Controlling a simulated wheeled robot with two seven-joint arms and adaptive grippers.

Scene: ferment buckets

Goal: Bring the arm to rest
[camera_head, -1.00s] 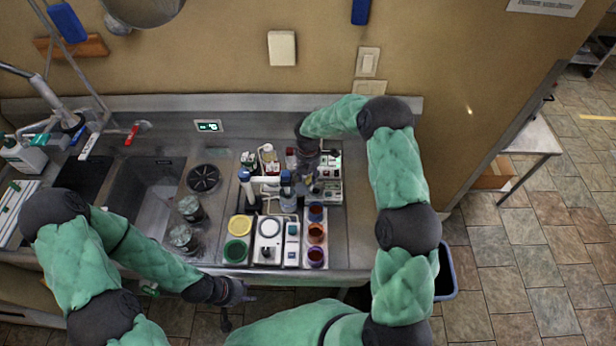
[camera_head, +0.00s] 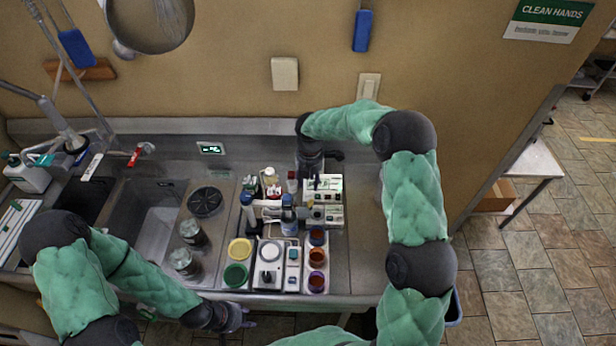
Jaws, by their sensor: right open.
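My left gripper (camera_head: 236,320) hangs low at the front edge of the counter, below the coloured buckets. Its fingers are small and dark, and I cannot tell whether they are open or shut. My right arm reaches over the back right of the counter, bent down at the wrist. My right gripper (camera_head: 318,182) points down over the white devices (camera_head: 325,212) and is open. Its fingertips are small and partly lost among the equipment. I see nothing held in either gripper.
Yellow (camera_head: 239,249) and green (camera_head: 235,275) round buckets stand beside a white scale (camera_head: 270,262). A rack of orange and purple cups (camera_head: 317,284) is to its right. Two glass jars (camera_head: 186,262) stand near the sink (camera_head: 147,235). The counter's right end is bare.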

